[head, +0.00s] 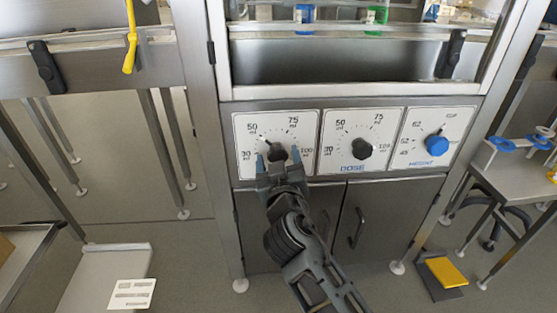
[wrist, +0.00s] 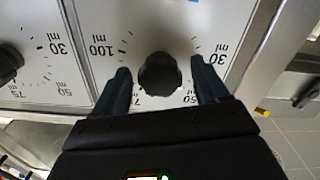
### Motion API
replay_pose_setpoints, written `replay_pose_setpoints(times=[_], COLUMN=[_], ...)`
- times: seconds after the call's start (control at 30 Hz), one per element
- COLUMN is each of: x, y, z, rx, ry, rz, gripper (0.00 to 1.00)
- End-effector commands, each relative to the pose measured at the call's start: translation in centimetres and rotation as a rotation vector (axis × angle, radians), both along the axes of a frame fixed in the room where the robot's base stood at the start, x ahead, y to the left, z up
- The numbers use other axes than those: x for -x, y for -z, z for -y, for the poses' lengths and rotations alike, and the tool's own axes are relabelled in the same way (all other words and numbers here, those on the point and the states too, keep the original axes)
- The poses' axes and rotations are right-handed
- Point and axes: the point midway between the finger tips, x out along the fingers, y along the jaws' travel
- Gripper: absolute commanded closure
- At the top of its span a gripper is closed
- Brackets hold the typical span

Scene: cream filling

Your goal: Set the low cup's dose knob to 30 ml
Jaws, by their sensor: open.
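The left dose dial panel (head: 241,121) has a black knob (head: 279,141) with marks for 30, 50, 75 and 100 ml. In the head view my gripper (head: 278,157) partly covers this knob. Its pointer seems to lean up-left, toward the 50 ml side. In the wrist view, turned upside down, the black knob (wrist: 160,74) sits between the two open fingers of my gripper (wrist: 160,68), with a gap on each side. The middle dose panel has a similar black knob (head: 362,148). Any name on the left panel is hidden, so which cup it serves cannot be read.
A blue height knob (head: 436,146) is on the right panel. A blue cup (head: 304,14) and a green cup (head: 376,15) stand behind the window above. Cabinet doors with handles (head: 357,228) are below. A side table (head: 515,178) stands at the right.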

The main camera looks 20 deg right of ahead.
Motion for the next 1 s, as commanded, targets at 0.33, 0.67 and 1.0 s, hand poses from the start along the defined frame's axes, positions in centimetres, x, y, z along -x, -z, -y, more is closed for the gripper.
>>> replay_pose_setpoints(times=[0.33, 0.67, 1.0], x=[0.03, 0.03, 0.05], y=[0.01, 0.02, 0.01], z=[0.02, 0.0, 0.01], rx=[0.0, 0.0, 0.024], ry=[0.0, 0.0, 0.0], rz=[0.0, 0.0, -0.009], gripper=[0.44, 0.75, 0.83])
